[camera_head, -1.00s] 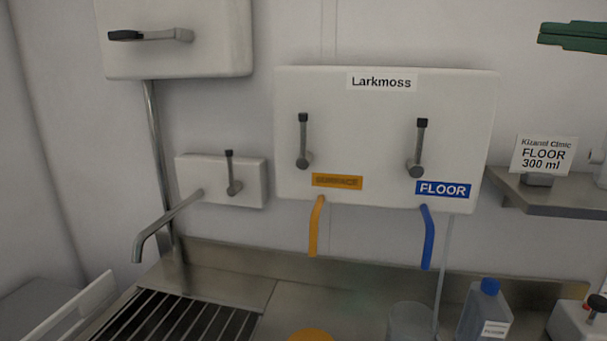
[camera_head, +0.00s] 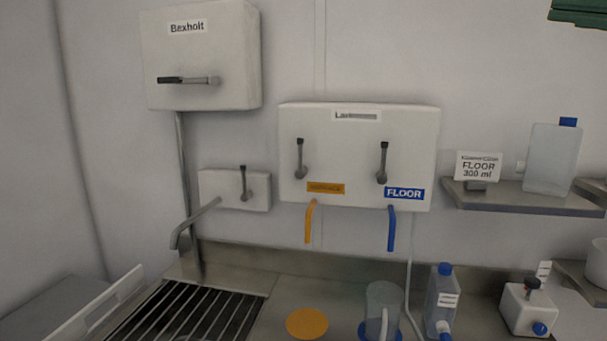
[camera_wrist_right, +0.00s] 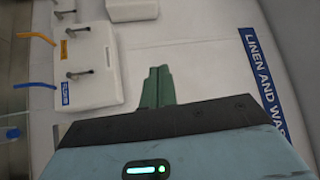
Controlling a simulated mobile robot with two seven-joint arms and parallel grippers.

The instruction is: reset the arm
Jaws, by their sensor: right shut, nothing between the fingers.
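My right gripper (camera_head: 560,14) shows only as green fingers at the top right edge of the head view. It is raised against the white wall, above the shelf, and apart from everything there. In the right wrist view its green fingers (camera_wrist_right: 159,75) lie together, shut and empty. The white Larkmoss dispenser (camera_wrist_right: 90,65) shows left of them in that view, clear of the fingers. My left gripper is not in view.
The Larkmoss dispenser (camera_head: 358,170) has two levers and orange and blue hoses. The Bexholt box (camera_head: 200,60) hangs at upper left. A clear jug (camera_head: 381,305) and blue-capped bottle (camera_head: 441,300) stand on the counter. A shelf (camera_head: 520,199) holds another bottle (camera_head: 552,160).

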